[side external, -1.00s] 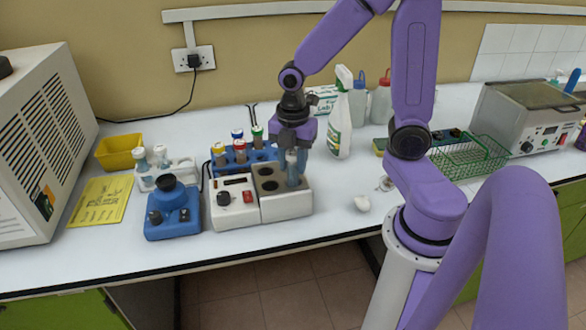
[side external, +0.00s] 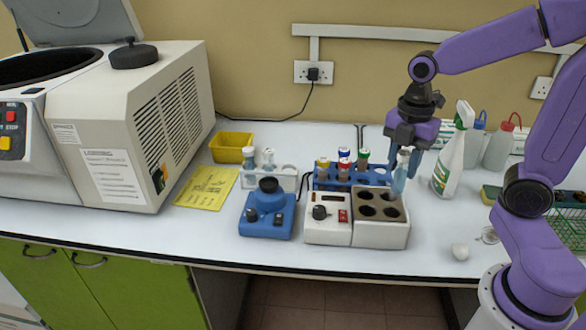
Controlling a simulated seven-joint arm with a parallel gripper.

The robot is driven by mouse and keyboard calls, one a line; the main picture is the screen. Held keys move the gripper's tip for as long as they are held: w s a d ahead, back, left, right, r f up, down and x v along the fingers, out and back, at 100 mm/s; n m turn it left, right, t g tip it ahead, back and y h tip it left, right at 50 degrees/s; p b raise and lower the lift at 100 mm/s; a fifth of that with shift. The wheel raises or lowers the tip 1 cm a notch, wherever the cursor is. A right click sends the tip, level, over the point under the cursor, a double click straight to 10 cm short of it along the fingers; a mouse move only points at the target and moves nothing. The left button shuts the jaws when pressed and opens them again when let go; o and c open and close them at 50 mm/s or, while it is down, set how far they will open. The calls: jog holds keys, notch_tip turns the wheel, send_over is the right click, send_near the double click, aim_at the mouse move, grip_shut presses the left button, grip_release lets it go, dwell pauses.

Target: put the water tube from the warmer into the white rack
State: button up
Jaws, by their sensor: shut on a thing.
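My gripper (side external: 403,160) points down and is shut on a pale-blue water tube (side external: 399,178) with a light cap. The tube is upright at the back right of the warmer (side external: 380,234), a white block with dark round wells in its top. Its lower end appears level with or just above the well openings; I cannot tell whether it is clear of them. The white rack (side external: 287,184) stands to the left, behind the blue device. It holds two light-capped tubes (side external: 249,157) at its left, and open holes show at its right.
A blue rack (side external: 322,181) with several coloured-cap tubes stands between the white rack and the gripper. A blue device (side external: 267,217) is in front of the white rack. A yellow tray (side external: 232,147) and spray bottle (side external: 451,160) stand at the sides.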

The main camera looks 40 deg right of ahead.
jog(key=w+a, duration=0.3)
jog(key=w, duration=1.3)
jog(key=w+a, duration=0.3)
jog(key=w, duration=1.2)
notch_tip(320, 180, down, 12)
jog(key=shift+r, duration=0.25)
jog(key=shift+d, duration=0.1)
jog(key=o, duration=1.1)
